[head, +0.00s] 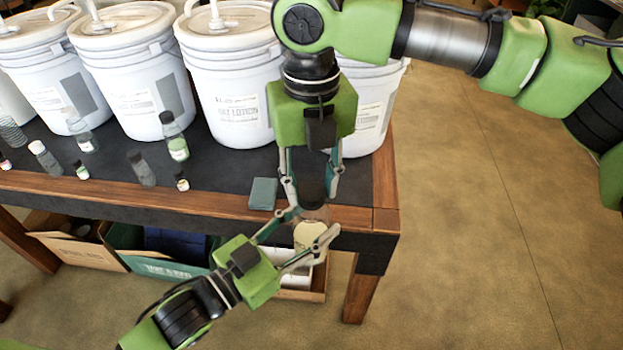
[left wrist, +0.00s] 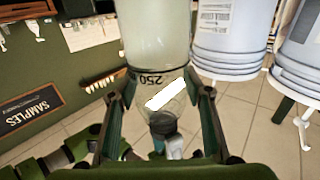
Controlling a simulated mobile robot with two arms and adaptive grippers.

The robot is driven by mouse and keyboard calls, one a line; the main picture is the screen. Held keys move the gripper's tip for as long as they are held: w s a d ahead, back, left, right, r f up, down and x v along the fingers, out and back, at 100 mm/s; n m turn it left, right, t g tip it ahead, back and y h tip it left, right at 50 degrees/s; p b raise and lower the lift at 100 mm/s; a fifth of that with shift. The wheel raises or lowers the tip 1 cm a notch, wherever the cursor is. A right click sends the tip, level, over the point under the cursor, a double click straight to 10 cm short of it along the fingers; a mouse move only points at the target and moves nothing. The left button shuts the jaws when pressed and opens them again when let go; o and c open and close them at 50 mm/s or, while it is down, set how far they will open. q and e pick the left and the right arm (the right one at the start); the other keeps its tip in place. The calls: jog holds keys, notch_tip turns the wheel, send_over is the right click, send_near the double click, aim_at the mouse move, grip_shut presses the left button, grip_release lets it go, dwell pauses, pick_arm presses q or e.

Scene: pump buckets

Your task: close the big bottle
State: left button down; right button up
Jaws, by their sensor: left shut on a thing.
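The big bottle (head: 309,236) is clear with pale liquid inside. It hangs in front of the table's front edge, and in the left wrist view the bottle (left wrist: 158,35) carries a "250" mark. My left gripper (head: 316,222) is shut on it. A dark cap (head: 312,190) is at its neck; the cap (left wrist: 162,123) also shows in the left wrist view. Whether it is seated or loose I cannot tell. My right gripper (head: 312,198) comes from above, with its fingers on both sides of the cap. I cannot tell whether they touch it.
Several white pump buckets (head: 128,85) line the back of the dark table (head: 225,180). Small bottles, one with green liquid (head: 176,142), stand at the left. A teal block (head: 263,193) lies near the front edge. Boxes (head: 75,245) are below. Open floor (head: 490,200) is at the right.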

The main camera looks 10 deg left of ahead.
jog(key=c, duration=0.6)
jog(key=shift+c, duration=0.2)
